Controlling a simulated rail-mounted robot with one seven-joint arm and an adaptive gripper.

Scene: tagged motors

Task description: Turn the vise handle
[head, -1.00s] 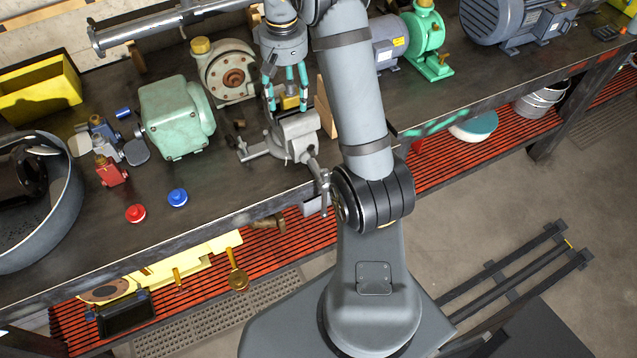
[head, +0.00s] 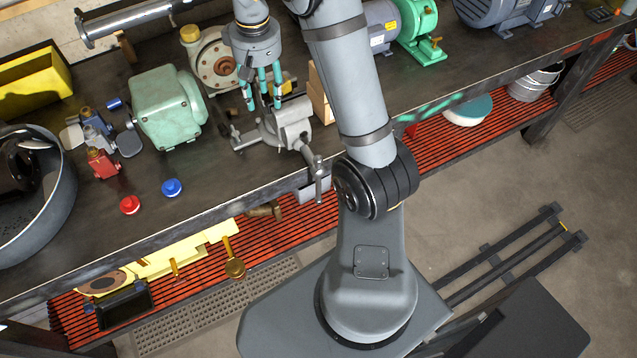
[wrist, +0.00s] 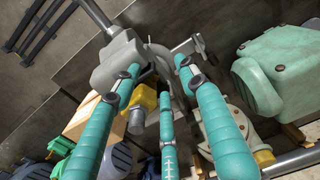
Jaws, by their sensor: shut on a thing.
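The grey vise (head: 293,112) stands at the bench's front edge, left of my arm in the head view. Its handle (head: 319,180), a grey bar, hangs at the end of the screw over the edge. My gripper (head: 264,106) points down at the vise's upper left part, apart from the handle. In the wrist view the teal fingers of my gripper (wrist: 160,80) are around part of the grey vise (wrist: 122,58). They look shut on the vise body, though the contact is partly hidden. The screw rod (wrist: 95,14) runs off at the top left.
A green gearbox (head: 168,108) stands left of the vise, with a round pump (head: 215,62) behind. Wooden blocks (head: 320,95) stand right of it. Red (head: 130,204) and blue (head: 171,187) buttons lie at the front left. The bench near them is mostly clear.

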